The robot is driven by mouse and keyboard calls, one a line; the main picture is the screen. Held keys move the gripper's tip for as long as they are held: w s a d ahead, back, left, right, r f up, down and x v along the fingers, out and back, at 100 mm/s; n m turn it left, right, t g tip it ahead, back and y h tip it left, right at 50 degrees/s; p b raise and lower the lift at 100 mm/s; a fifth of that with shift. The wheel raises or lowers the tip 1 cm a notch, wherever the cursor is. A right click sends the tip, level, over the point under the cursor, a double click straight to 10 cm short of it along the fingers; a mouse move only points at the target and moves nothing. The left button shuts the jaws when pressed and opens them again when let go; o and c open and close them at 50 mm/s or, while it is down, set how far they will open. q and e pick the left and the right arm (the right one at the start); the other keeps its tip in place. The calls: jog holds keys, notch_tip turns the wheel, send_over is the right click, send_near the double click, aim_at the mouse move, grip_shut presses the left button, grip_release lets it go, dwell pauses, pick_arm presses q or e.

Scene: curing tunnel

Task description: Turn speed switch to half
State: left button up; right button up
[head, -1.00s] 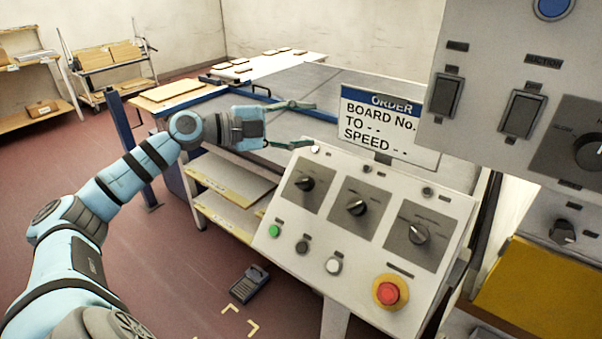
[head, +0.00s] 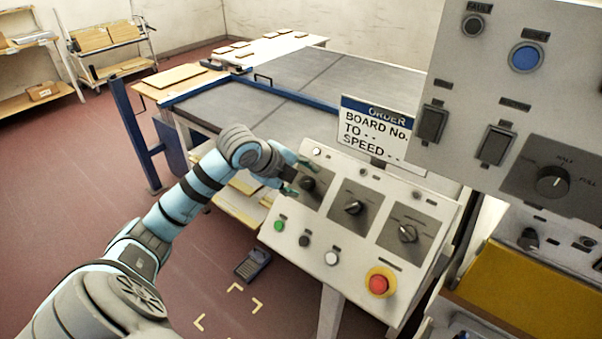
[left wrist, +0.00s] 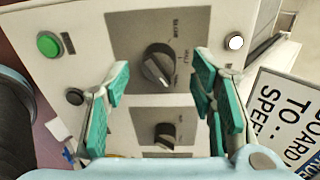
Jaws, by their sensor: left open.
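The sloped white console (head: 340,236) carries three black rotary switches on grey plates. My left gripper (head: 297,176) is open and empty at the leftmost switch (head: 308,184). In the left wrist view its green-padded fingers stand on either side of this switch (left wrist: 158,65), apart from it as far as I can see. Small lettering rings that switch but is hard to read. The middle switch (head: 353,207) and right switch (head: 407,233) are clear. Another black rotary switch (head: 552,181), marked HALF and FULL, is on the upper right box. My right gripper is out of view.
An order sign (head: 372,129) with the words BOARD No., TO and SPEED stands behind the console. Green (head: 279,225), black and white buttons and a red emergency stop (head: 379,283) are near its front edge. A grey table (head: 330,88) lies behind.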

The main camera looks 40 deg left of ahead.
pick_arm(q)
jog(key=shift+w+f, duration=0.5)
jog(key=shift+f, duration=0.05)
jog(key=shift+w+d+f, duration=0.1)
jog(key=shift+w+f, duration=0.2)
jog(key=shift+w, duration=0.05)
jog(key=shift+s+r, duration=0.1)
jog(key=shift+s, duration=0.2)
jog(key=shift+c, duration=1.4)
jog(key=c, duration=0.9)
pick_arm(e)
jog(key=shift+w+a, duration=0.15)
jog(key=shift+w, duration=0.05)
